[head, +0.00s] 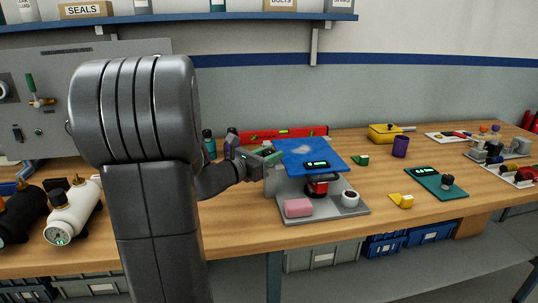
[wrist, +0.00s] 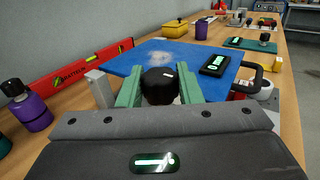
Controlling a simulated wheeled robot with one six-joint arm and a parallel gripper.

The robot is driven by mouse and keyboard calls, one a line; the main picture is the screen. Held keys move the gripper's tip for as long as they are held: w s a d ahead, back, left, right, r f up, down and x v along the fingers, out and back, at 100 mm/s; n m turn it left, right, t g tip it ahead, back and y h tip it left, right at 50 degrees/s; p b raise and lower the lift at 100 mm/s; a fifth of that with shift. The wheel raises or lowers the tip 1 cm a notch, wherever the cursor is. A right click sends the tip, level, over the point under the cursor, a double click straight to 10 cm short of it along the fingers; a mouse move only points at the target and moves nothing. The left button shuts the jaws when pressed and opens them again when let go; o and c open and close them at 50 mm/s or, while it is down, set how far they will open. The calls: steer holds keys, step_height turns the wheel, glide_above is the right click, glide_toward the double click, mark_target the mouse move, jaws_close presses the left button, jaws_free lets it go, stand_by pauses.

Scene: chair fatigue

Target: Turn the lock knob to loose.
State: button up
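The lock knob (wrist: 160,88) is black and rounded with a small white mark on top, at the left side of the test rig in the wrist view. My gripper (wrist: 161,92) has one green finger on each side of it. The knob fills the space between the fingers, with no clear gap, so they look shut on it. In the head view my gripper (head: 272,156) is at the left edge of the rig's blue panel (head: 305,149), and the knob is hidden there. A lit display (wrist: 215,66) lies on the panel; its text is too small to read.
A grey base plate (head: 325,210) carries a pink block (head: 298,207) and a white cup-like part (head: 350,199). A red level (head: 285,133) lies behind the rig. A purple cup (head: 400,147) and a green board (head: 437,183) are right. Bare bench lies between them.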

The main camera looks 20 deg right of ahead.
steer(key=c, duration=0.4)
steer(key=shift+o, duration=0.2)
steer(key=shift+f+t+b, duration=0.15)
steer(key=shift+t+b, duration=0.15)
steer(key=shift+b, duration=0.2)
